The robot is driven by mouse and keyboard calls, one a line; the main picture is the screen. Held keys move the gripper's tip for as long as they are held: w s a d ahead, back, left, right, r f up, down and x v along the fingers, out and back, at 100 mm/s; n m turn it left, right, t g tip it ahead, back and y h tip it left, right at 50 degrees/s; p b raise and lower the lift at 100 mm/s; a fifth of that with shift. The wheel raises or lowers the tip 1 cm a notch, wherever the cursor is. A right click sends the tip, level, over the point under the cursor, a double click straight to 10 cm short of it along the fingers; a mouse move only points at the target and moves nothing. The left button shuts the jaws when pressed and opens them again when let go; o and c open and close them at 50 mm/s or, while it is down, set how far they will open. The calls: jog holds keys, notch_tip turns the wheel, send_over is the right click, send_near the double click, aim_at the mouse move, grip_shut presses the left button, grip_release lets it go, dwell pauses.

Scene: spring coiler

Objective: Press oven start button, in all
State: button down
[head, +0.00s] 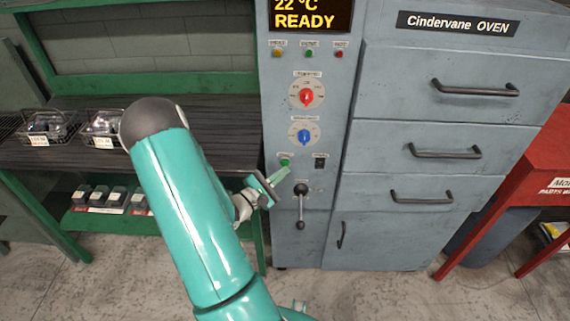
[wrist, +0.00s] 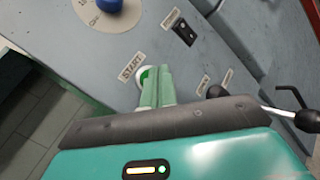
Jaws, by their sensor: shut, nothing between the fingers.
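The oven (head: 400,160) is a tall grey cabinet with a control panel on its left side. Its display (head: 310,16) reads 22 °C READY. The green start button (head: 285,160) is low on the panel; in the wrist view the START label (wrist: 131,66) sits beside the button (wrist: 145,76). My gripper (head: 284,171) is shut and empty, its green fingertips at the button. In the wrist view the fingertips (wrist: 156,72) cover part of the button. I cannot tell whether they touch it or whether it is pressed in.
A black rocker switch (head: 320,162) is right of the button. A lever with a black knob (head: 301,190) stands below it, close to my gripper. Red (head: 306,97) and blue (head: 304,136) dials are above. A dark bench (head: 60,150) with wire baskets is left, a red table (head: 545,160) right.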

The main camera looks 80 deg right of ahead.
jog(key=shift+d, duration=0.1)
jog(key=shift+w+d, duration=0.1)
jog(key=shift+d, duration=0.2)
jog(key=shift+w+d, duration=0.1)
jog(key=shift+d, duration=0.3)
dwell(0.5)
jog(key=shift+a, duration=0.1)
jog(key=shift+s+a, duration=0.2)
jog(key=shift+a, duration=0.5)
jog(key=shift+a, duration=0.1)
jog(key=a, duration=0.2)
jog(key=s+a, duration=0.1)
jog(key=a, duration=0.1)
jog(key=shift+a, duration=0.35)
dwell(0.9)
